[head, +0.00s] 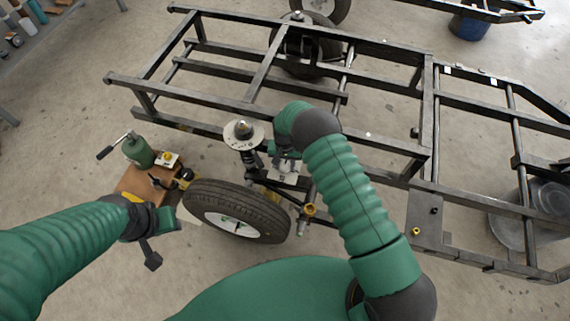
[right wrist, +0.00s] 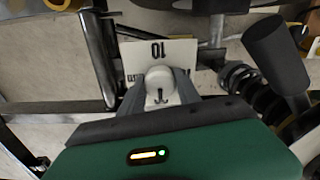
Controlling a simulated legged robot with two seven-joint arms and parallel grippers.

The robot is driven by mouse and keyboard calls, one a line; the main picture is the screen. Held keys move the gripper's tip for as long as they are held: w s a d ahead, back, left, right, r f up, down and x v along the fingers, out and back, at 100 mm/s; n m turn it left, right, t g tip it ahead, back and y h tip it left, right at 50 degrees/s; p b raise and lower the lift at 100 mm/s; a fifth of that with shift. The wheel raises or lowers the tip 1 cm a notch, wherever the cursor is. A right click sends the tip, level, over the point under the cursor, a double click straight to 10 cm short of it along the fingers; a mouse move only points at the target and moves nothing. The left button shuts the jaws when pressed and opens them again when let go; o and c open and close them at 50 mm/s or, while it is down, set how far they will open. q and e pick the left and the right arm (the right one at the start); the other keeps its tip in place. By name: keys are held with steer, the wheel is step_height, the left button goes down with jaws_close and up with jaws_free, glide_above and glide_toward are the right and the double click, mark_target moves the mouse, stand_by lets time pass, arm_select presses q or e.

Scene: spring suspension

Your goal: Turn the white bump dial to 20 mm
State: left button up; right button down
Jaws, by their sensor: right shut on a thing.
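The white bump dial (right wrist: 159,84) is a small round white knob with a black mark on its lower side in the right wrist view. My right gripper (right wrist: 158,96) is shut on it, one grey finger on each side. Behind it is a white scale plate (right wrist: 172,50) with an upside-down "10" and part of "mm" showing; the fingers hide the rest of the scale. In the head view, the plate (head: 286,178) is small beside the wheel, below my right gripper (head: 285,160). My left gripper (head: 152,222) is at the left, its jaws unclear.
A black tyre (head: 237,212) lies in front of the black tube frame (head: 262,58). A spring strut with a round top plate (head: 243,134) stands left of my right gripper.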

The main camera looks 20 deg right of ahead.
mark_target(285, 163)
steer(key=c, duration=1.1)
jaws_free()
steer(key=shift+w+r, duration=0.1)
steer(key=shift+w, duration=0.1)
steer(key=shift+o, duration=1.2)
steer(key=shift+s, duration=0.1)
step_height(285, 163, up, 17)
steer(key=p, duration=0.4)
steer(key=shift+p, duration=0.35)
steer(key=s+d+r+n+t, duration=0.1)
steer(key=s+d+r+n, duration=0.1)
steer(key=s+r, duration=0.7)
steer(key=s+d+r+n+t, duration=0.1)
steer(key=s+r+n+t, duration=0.3)
steer(key=s, duration=0.8)
step_height(285, 163, up, 19)
steer(key=s+m+g+p, duration=0.1)
steer(key=g+p, duration=0.1)
steer(key=p, duration=1.6)
steer(key=shift+s, duration=0.15)
